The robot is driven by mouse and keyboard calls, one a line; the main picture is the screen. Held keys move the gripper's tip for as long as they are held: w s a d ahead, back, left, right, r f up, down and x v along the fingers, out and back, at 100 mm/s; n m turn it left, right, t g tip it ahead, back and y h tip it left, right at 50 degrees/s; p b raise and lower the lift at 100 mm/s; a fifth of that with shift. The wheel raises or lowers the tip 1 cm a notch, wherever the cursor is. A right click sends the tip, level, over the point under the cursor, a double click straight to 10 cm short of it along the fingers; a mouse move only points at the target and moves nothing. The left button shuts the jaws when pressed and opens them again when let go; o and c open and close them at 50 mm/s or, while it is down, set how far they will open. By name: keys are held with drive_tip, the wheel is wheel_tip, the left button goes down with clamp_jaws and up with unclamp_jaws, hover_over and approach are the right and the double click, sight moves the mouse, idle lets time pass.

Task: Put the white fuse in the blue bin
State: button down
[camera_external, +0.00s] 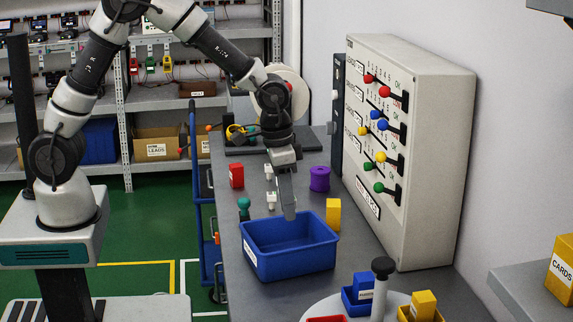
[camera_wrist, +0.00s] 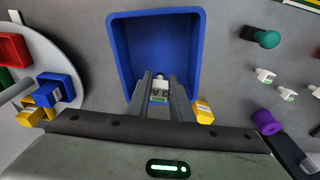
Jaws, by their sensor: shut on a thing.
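My gripper (camera_external: 290,212) points down over the back part of the open blue bin (camera_external: 290,264), with its fingertips near the level of the bin's back rim. The fuse shows against the inside of the blue bin (camera_wrist: 118,50). In the external view the held fuse is hidden by the fingers. The part of the bin floor that I can see looks empty.
Other white fuses (camera_external: 271,200) stand behind the bin, near a green knob-like piece (camera_external: 244,206) and a red block (camera_external: 236,176). A yellow block (camera_external: 333,214) is close to the bin's right. A round tray (camera_external: 400,302) stands in front.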

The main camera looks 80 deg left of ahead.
drive_tip(key=f, duration=0.5)
drive_tip(key=shift+s+d+f, duration=0.2)
drive_tip(key=shift+s+f, duration=0.05)
drive_tip(key=shift+f, duration=2.25)
drive_tip(key=shift+f, duration=0.2)
drive_tip(key=c, duration=1.6)
unclamp_jaws()
drive_tip(key=shift+o, duration=0.2)
drive_tip(key=shift+r, duration=0.1)
